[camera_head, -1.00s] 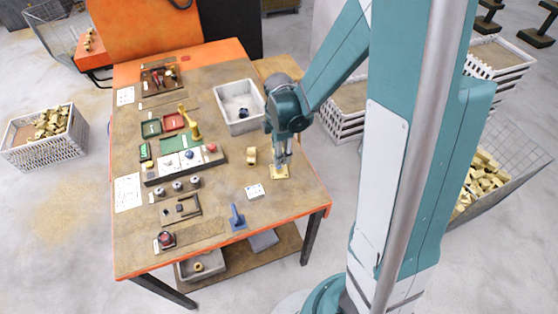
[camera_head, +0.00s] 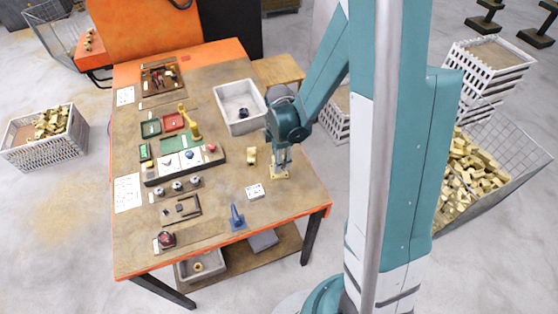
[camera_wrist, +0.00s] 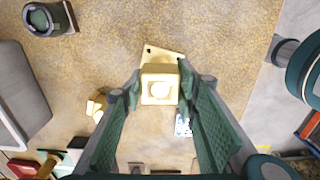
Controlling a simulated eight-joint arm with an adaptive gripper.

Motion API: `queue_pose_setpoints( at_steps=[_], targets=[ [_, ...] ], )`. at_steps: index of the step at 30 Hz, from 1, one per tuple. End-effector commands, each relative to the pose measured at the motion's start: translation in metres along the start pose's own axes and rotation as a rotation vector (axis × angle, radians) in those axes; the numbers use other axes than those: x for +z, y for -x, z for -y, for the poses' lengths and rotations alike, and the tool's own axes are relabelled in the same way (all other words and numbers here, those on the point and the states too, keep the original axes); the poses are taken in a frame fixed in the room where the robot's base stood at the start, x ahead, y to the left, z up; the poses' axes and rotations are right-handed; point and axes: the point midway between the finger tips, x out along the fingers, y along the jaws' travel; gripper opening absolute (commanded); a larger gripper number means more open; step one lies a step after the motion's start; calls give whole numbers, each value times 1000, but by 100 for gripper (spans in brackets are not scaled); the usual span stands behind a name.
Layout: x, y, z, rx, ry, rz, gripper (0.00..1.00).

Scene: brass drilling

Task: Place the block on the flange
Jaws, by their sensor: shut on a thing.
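My gripper (camera_wrist: 160,90) is shut on a brass block (camera_wrist: 158,90), which has a pale round mark on the face toward the wrist camera. The brass flange (camera_wrist: 164,55) is a flat plate with a small dark hole near one corner. It lies on the table beyond the block, which hides part of it in the wrist view. In the head view my gripper (camera_head: 281,163) points down over the flange (camera_head: 279,173), near the table's right side. The block cannot be made out clearly there. I cannot tell whether the block touches the flange.
Another brass piece (camera_head: 251,155) stands left of the gripper, and a white card-like item (camera_head: 254,191) lies nearby in front. A blue stand (camera_head: 237,218) is near the front edge. A white bin (camera_head: 228,88) stands behind. Fixtures and trays fill the table's left half.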

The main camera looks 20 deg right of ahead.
Motion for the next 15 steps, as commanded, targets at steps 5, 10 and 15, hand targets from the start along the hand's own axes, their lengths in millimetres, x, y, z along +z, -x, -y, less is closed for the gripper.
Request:
queue_pose_setpoints(
  at_steps=[5,10,15],
  targets=[
    [0,-3,0,0,0,0,7],
    [0,-3,0,0,0,0,44],
    [0,-3,0,0,0,0,45]
  ],
)
